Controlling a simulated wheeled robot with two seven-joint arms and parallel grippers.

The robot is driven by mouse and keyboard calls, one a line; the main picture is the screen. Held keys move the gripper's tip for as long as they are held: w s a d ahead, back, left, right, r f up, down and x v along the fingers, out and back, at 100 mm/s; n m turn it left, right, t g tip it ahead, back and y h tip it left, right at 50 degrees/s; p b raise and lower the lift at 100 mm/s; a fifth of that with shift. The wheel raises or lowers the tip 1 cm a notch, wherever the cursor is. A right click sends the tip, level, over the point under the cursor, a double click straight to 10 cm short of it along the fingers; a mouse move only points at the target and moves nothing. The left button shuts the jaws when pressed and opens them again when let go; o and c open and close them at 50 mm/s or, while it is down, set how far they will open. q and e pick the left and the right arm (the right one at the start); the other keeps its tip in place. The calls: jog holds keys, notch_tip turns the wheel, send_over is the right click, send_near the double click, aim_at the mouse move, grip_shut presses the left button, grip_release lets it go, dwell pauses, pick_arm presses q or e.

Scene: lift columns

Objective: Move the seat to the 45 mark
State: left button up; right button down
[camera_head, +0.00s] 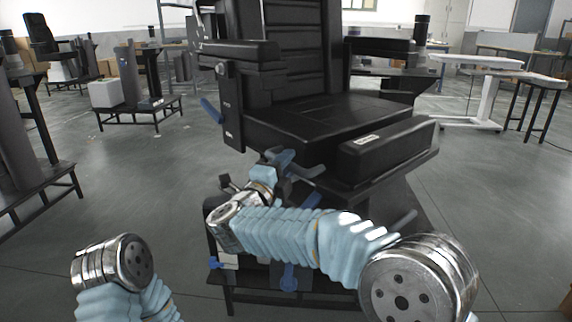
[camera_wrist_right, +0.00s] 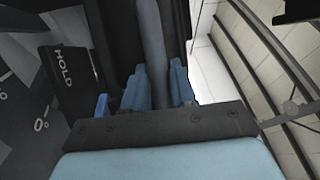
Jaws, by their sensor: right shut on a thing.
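The black seat (camera_head: 325,112) stands at the centre of the head view, with a tall backrest (camera_head: 292,45) and armrests. My right gripper (camera_head: 292,165) is at the seat's lower front-left edge. In the right wrist view, the fingers (camera_wrist_right: 158,88) are shut on a blue-grey lever (camera_wrist_right: 150,35), which runs up between them. Left of them is a dark plate reading HOLD (camera_wrist_right: 64,66); beside it is a scale with a 0° mark (camera_wrist_right: 41,124). A 45 mark is not readable. My left arm shows at the lower left, but its gripper is out of frame.
A black padded block (camera_head: 385,150) juts out at the seat's front right. A blue handle (camera_head: 211,110) sticks out at the seat's left side. A low black bench (camera_head: 145,112) and a white table (camera_head: 484,100) stand behind. Grey floor is open on both sides.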

jog(key=shift+a+r, duration=0.1)
jog(key=shift+a, duration=0.15)
jog(key=c, duration=1)
grip_release()
jog(key=shift+w+a, duration=0.1)
jog(key=shift+a, duration=0.05)
jog(key=b+v, duration=0.1)
jog(key=v, duration=1.2)
jog(key=shift+s, duration=0.4)
